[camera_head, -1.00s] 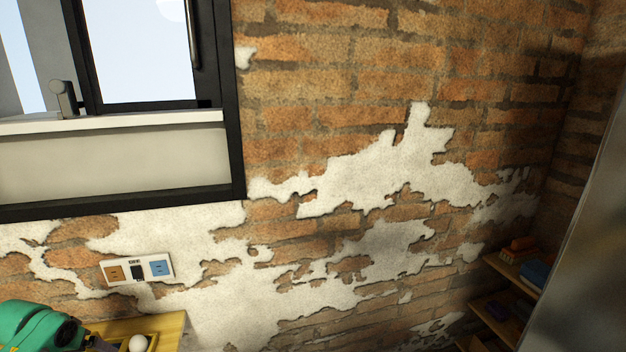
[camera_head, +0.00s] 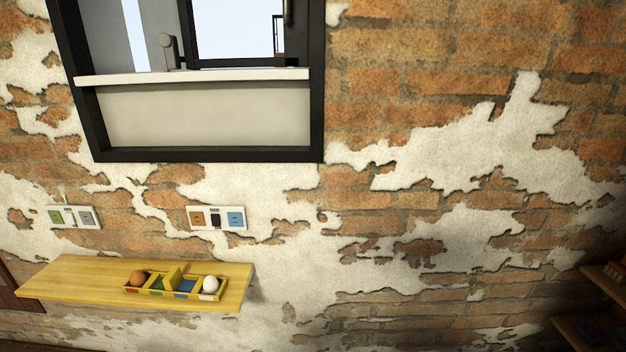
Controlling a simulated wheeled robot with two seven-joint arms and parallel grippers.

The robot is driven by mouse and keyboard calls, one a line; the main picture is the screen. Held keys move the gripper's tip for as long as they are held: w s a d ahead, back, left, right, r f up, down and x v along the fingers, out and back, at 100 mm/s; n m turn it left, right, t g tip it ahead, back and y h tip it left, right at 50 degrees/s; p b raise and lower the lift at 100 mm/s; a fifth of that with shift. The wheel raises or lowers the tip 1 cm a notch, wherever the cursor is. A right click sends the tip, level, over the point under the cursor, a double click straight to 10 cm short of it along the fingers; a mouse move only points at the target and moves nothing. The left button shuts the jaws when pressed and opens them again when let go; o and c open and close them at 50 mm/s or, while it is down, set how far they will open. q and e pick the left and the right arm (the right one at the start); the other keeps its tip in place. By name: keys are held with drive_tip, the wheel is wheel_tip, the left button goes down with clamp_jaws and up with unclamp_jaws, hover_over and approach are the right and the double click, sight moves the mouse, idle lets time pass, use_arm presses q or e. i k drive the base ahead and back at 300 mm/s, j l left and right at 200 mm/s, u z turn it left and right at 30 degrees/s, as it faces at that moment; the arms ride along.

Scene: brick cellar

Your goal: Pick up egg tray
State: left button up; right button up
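The egg tray (camera_head: 174,276) is a small yellow holder with raised dividers, in the lower left of the head view. It rests on a yellow wooden shelf (camera_head: 80,277) against the brick wall, nearer the shelf's right end. A brown egg (camera_head: 138,278) sits in its left compartment and a white egg (camera_head: 210,284) in its right one. Neither of my grippers shows in this view.
A black-framed window (camera_head: 205,155) with a white sill is above the shelf. Two wall panels, one with an orange and a blue part (camera_head: 217,218), sit between them. Small wooden shelves (camera_head: 606,277) with items stand at the lower right edge.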

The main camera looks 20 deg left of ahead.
sight(173, 284)
drive_tip(key=u, duration=1.3)
drive_tip(key=i+j+z, duration=0.1)
drive_tip(key=j+z, duration=0.25)
drive_tip(key=j, duration=0.2)
drive_tip(key=j+z, duration=0.35)
drive_tip(key=j, duration=0.2)
drive_tip(key=j+z, duration=0.35)
drive_tip(key=j, duration=0.2)
